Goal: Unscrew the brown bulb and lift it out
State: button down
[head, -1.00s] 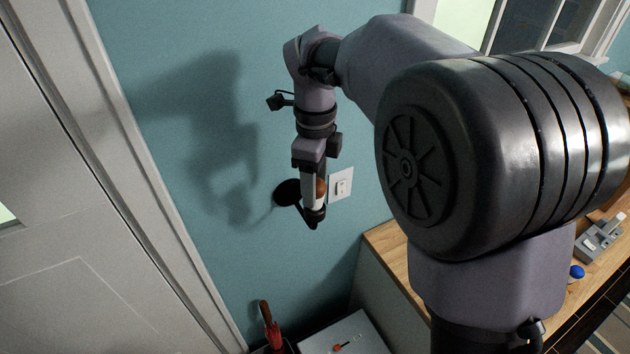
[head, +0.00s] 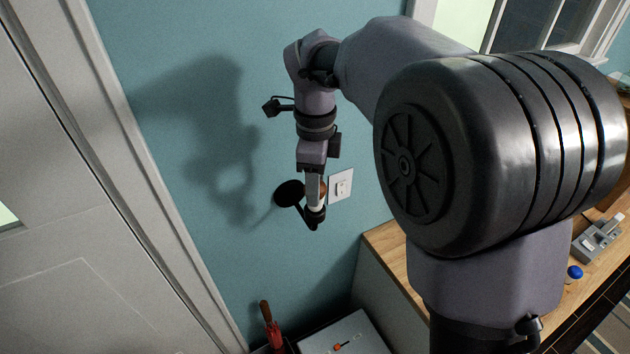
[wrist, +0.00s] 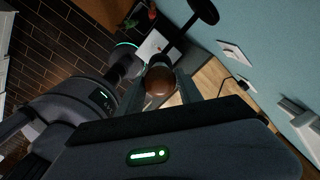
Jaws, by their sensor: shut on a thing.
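The brown bulb (wrist: 159,82) sits between my gripper's two fingers in the wrist view, its rounded top facing the camera. In the head view only a sliver of the bulb (head: 323,188) shows beside a finger. My gripper (head: 315,190) points down at the wall lamp and is shut on the bulb. The lamp has a round black wall plate (head: 289,193) and a short arm to a dark socket (head: 314,215) under the bulb. The bulb's lower end and its thread are hidden, so I cannot tell how far it is screwed in.
A white switch plate (head: 341,186) is on the blue wall just right of the lamp. A wooden counter (head: 385,250) stands to the right. A red umbrella (head: 271,330) and a white-topped cabinet (head: 365,335) are below. A pale door (head: 75,200) is at the left.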

jog(key=shift+r+p, duration=0.8)
jog(key=shift+r, duration=0.25)
jog(key=shift+r, duration=0.1)
jog(key=shift+r+p, duration=2.55)
jog(key=shift+r, duration=0.55)
